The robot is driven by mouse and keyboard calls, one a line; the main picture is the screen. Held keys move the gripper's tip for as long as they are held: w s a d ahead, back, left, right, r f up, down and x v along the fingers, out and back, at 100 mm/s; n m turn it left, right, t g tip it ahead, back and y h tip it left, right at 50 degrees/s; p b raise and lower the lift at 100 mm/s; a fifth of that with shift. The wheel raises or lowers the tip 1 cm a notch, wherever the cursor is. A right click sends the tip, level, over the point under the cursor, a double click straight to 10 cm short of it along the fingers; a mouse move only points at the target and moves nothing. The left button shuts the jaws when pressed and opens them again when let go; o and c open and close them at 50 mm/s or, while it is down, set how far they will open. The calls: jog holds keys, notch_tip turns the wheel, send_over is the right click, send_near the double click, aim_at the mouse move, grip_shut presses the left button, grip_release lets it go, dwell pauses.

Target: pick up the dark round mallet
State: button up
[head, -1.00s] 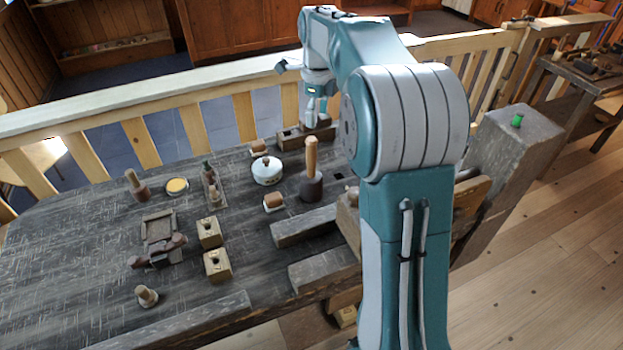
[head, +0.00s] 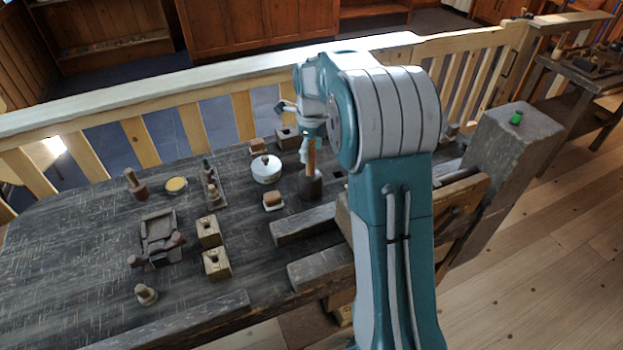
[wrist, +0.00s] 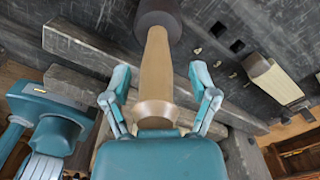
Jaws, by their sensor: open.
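The mallet stands upright on the workbench with its dark round head (head: 311,186) down and its pale wooden handle (head: 311,156) pointing up. In the wrist view the handle (wrist: 155,75) runs between the two fingers of my gripper (wrist: 162,88), and the dark head (wrist: 157,14) is at the top. My gripper (head: 306,150) is at the upper handle. Its fingers are open, one on each side of the handle, with a gap showing on both sides. In the head view my gripper partly covers the handle.
A white lidded pot (head: 266,169) stands left of the mallet, with a small brush-like block (head: 273,201) in front. Wooden blocks (head: 209,232) and a dark vise-like tool (head: 160,238) lie farther left. Thick beams (head: 300,224) lie in front. A railing (head: 200,85) runs behind.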

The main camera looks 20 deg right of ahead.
jog(key=shift+a, duration=0.3)
jog(key=c, duration=1)
jog(key=shift+d, duration=0.1)
grip_shut()
jog(key=shift+d, duration=0.15)
jog(key=shift+r, duration=0.65)
jog(key=s+d+r, duration=0.6)
jog(key=d+r, duration=0.5)
jog(key=d, duration=0.1)
jog(key=shift+s+d+r, duration=0.15)
jog(key=shift+s+r, duration=0.15)
jog(key=shift+r, duration=0.1)
